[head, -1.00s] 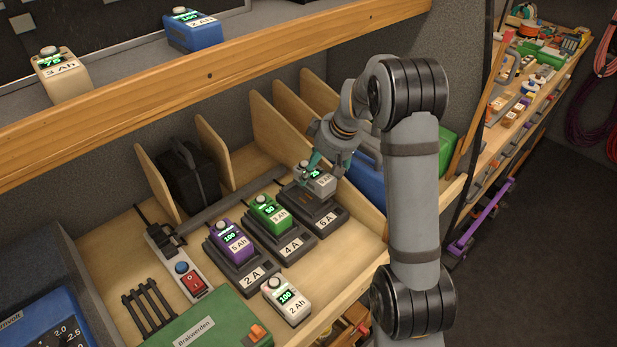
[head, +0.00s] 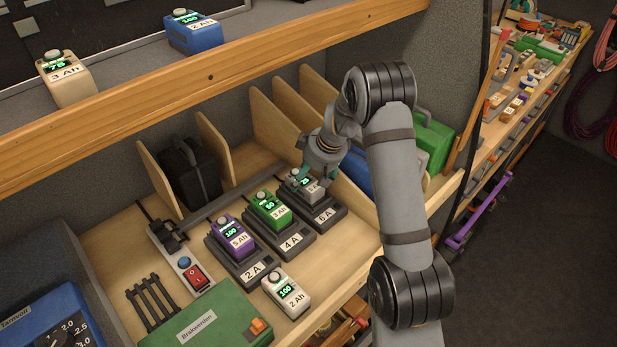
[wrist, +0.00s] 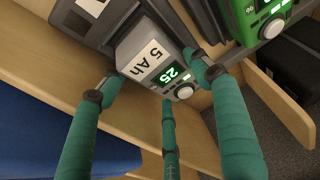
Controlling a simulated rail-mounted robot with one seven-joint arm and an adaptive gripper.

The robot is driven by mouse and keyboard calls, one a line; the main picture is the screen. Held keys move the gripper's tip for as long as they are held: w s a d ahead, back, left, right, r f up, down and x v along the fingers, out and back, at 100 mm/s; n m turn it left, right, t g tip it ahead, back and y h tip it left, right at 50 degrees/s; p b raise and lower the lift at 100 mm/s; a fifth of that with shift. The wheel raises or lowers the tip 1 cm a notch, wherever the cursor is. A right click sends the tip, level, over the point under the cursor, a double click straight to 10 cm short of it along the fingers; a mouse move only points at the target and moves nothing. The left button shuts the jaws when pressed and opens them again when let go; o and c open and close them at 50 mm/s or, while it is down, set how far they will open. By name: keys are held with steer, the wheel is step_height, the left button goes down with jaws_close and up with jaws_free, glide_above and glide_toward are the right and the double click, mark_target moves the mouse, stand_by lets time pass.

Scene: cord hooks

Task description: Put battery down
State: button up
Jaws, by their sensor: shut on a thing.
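A grey battery (head: 301,187) marked 5 Ah sits at the rear part of the 6 A charger (head: 326,213). In the wrist view the battery (wrist: 152,58) shows 25 on its green display, and the charger (wrist: 86,28) lies right against it. I cannot tell whether it is fully seated. My gripper (head: 312,174) is over the battery from above and behind. Its teal fingers (wrist: 157,92) are closed around the battery's sides in the wrist view.
A purple battery (head: 231,237) sits on the 2 A charger and a green one (head: 268,210) on the 4 A charger. A white battery (head: 286,290) stands in front. Wooden dividers (head: 272,125) rise behind, and a shelf (head: 215,75) runs overhead.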

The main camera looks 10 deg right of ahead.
mark_target(305, 176)
steer(key=o, duration=1.6)
steer(key=shift+r+p, duration=0.2)
steer(key=shift+p, duration=0.15)
steer(key=b+v, duration=0.1)
steer(key=v, duration=1.1)
steer(key=shift+b, duration=0.4)
steer(key=shift+w+f, duration=0.1)
steer(key=shift+f, duration=0.1)
steer(key=p+x, duration=0.1)
steer(key=x, duration=1)
steer(key=shift+a+f+p, duration=0.1)
steer(key=shift+f+p, duration=0.25)
steer(key=shift+f, duration=0.05)
steer(key=shift+w+r, duration=0.15)
steer(key=shift+r, duration=0.15)
steer(key=shift+r+b, duration=0.4)
steer(key=shift+r, duration=0.8)
